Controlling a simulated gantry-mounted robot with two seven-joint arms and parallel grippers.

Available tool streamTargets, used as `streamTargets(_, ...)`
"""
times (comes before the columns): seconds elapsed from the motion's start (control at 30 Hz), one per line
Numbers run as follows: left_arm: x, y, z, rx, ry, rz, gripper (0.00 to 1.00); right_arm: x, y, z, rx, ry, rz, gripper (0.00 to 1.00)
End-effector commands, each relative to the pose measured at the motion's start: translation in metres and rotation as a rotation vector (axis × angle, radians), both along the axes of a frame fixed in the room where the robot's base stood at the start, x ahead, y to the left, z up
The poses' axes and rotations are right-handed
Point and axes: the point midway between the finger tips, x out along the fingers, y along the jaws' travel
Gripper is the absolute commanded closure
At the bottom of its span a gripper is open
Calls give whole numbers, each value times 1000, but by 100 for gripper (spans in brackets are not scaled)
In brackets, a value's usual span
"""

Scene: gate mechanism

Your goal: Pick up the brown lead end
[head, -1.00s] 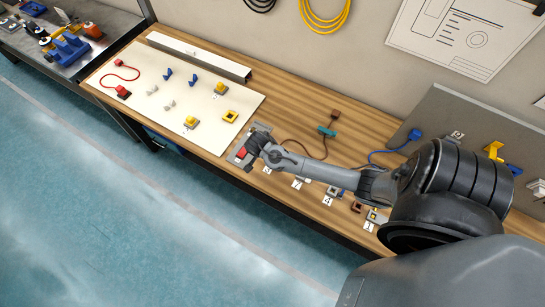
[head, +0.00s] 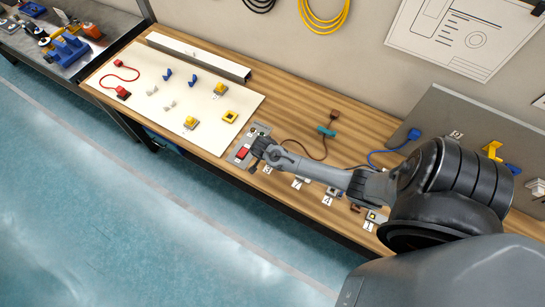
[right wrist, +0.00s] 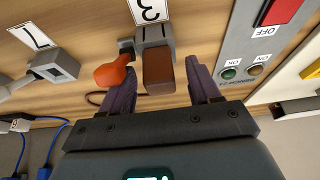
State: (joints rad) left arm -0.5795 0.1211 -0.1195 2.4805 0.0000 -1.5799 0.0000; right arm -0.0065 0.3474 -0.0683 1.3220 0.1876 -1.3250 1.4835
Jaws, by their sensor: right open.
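In the right wrist view the brown lead end (right wrist: 158,72) is a brown block seated at a grey holder (right wrist: 154,37) marked 3. My right gripper (right wrist: 163,80) is open, with its two purple fingers on either side of the brown block. A gap shows at the right finger; contact at the left finger cannot be told. In the head view my right gripper (head: 260,146) is over the bench's front part and hides this spot. A brown lead (head: 309,155) runs back past a teal clip (head: 326,131) to a brown block (head: 333,116). My left gripper is not in view.
A grey panel (right wrist: 238,50) with a red OFF button (right wrist: 281,11) stands right. A pale board (head: 150,105) carries several parts.

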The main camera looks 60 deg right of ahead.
Motion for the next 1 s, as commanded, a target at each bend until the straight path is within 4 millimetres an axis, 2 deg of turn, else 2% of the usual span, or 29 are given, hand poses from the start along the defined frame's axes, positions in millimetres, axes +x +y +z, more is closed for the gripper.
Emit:
streamTargets(0.03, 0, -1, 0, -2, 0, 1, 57, 0, 0, 0, 0, 0, 0, 38)
streamTargets(0.07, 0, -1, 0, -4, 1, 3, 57, 0, 0, 0, 0, 0, 0, 43)
streamTargets(0.4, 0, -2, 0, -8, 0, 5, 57, 0, 0, 0, 0, 0, 0, 95)
streamTargets(0.77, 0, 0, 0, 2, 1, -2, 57, 0, 0, 3, 0, -1, 0, 96)
streamTargets(1.0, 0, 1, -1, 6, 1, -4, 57, 1, 0, 21, 0, -3, 0, 96)
